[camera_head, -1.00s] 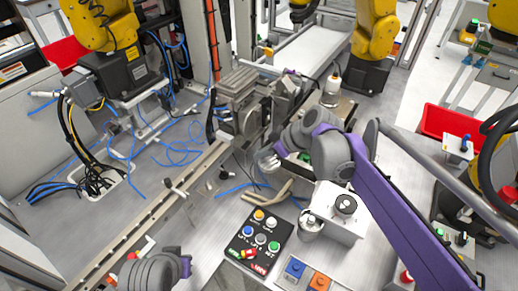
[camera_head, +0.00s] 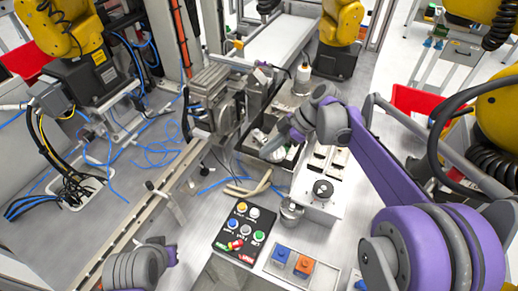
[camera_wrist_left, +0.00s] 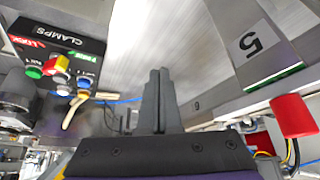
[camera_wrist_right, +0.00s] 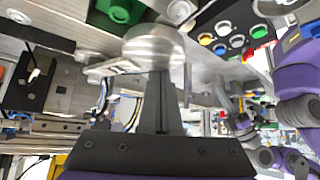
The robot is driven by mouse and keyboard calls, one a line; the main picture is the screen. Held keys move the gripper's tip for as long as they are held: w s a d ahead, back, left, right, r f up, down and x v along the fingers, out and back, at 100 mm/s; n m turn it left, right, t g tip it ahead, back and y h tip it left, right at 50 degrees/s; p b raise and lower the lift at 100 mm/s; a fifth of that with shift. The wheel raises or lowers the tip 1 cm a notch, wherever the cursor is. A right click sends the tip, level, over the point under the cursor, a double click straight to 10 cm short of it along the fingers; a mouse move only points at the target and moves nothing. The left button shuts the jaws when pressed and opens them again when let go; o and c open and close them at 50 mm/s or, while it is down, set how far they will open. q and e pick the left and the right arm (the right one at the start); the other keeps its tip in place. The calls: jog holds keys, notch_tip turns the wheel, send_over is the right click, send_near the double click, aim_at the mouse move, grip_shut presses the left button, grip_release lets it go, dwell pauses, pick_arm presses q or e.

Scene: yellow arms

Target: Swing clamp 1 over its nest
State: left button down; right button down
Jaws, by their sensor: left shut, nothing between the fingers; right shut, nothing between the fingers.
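My right gripper (camera_head: 270,150) reaches in from the right over the middle of the bench, between the grey machine and the white block. Its fingers (camera_wrist_right: 161,100) are shut and empty in the right wrist view. A round silver metal part (camera_wrist_right: 152,45) with a flat arm (camera_wrist_right: 112,68) shows just beyond the fingertips there; I cannot tell whether they touch, or whether this is clamp 1. No nest can be made out clearly. My left gripper (camera_head: 172,256) is low at the front left; its fingers (camera_wrist_left: 157,100) are shut and empty in the left wrist view.
A black button panel (camera_head: 240,232), labelled CLAMPS in the left wrist view (camera_wrist_left: 62,42), lies on the bench front. A white block (camera_head: 318,190) with a black knob stands right of it. A rail (camera_head: 150,215) and blue cables lie left. A grey machine (camera_head: 210,95) stands behind.

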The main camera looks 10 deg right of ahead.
jog(key=shift+w+d+p, duration=0.15)
jog(key=shift+w+d, duration=0.25)
jog(key=shift+d, duration=0.4)
jog(key=shift+w+d+p, duration=0.15)
jog(key=shift+w+d, duration=0.2)
jog(key=shift+d, duration=0.45)
pick_arm(q)
jog(key=shift+w+r, duration=0.25)
jog(key=shift+r, duration=0.3)
pick_arm(e)
jog(key=shift+w+d, duration=0.2)
pick_arm(q)
jog(key=shift+a, duration=0.1)
pick_arm(e)
jog(key=shift+d, duration=0.1)
jog(key=shift+r, duration=0.15)
pick_arm(q)
jog(key=shift+w+r+p, duration=0.3)
jog(key=shift+r+p, duration=0.05)
jog(key=shift+r, duration=0.15)
pick_arm(e)
notch_tip(320, 180, up, 10)
jog(key=shift+a, duration=0.2)
